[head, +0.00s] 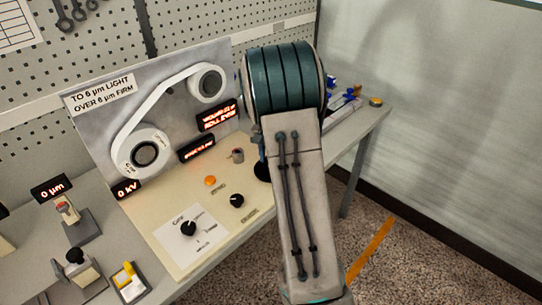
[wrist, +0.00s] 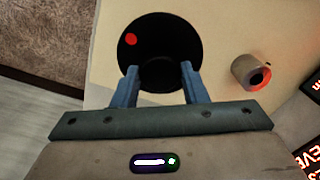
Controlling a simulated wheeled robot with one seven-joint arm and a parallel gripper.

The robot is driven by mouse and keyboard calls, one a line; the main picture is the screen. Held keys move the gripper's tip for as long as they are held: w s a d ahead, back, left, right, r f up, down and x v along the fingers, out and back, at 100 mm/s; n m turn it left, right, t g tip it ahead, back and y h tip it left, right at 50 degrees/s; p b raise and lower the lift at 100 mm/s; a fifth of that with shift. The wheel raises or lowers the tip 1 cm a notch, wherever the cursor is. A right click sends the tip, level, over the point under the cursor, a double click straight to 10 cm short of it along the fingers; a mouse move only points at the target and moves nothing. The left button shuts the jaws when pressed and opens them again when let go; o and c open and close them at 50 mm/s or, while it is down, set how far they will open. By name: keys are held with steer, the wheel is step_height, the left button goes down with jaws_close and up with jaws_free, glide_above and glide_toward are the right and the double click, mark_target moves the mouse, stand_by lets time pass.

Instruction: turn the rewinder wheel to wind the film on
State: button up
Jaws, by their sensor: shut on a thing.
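The rewinder wheel (wrist: 183,32) is a black disc with a red dot near its upper left edge in the wrist view. My gripper (wrist: 160,70) has its two blue fingers on either side of the wheel's dark centre knob, shut on it. In the head view only a dark edge of the wheel (head: 262,171) shows, and my arm hides the rest. White film (head: 160,100) runs between an upper reel (head: 208,83) and a lower reel (head: 143,150) on the upright grey panel.
A small grey cylinder (wrist: 250,73) stands beside the wheel; it also shows in the head view (head: 237,156). The cream deck holds black knobs (head: 188,227) and an orange button (head: 210,181). Red-lit displays (head: 219,116) line the panel. Small stands (head: 72,215) sit at left.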

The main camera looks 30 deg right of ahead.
stand_by(0.4)
steer(key=o, duration=1)
steer(key=shift+c, duration=0.2)
steer(key=shift+r, duration=0.1)
step_height(320, 180, up, 14)
steer(key=shift+b, duration=0.3)
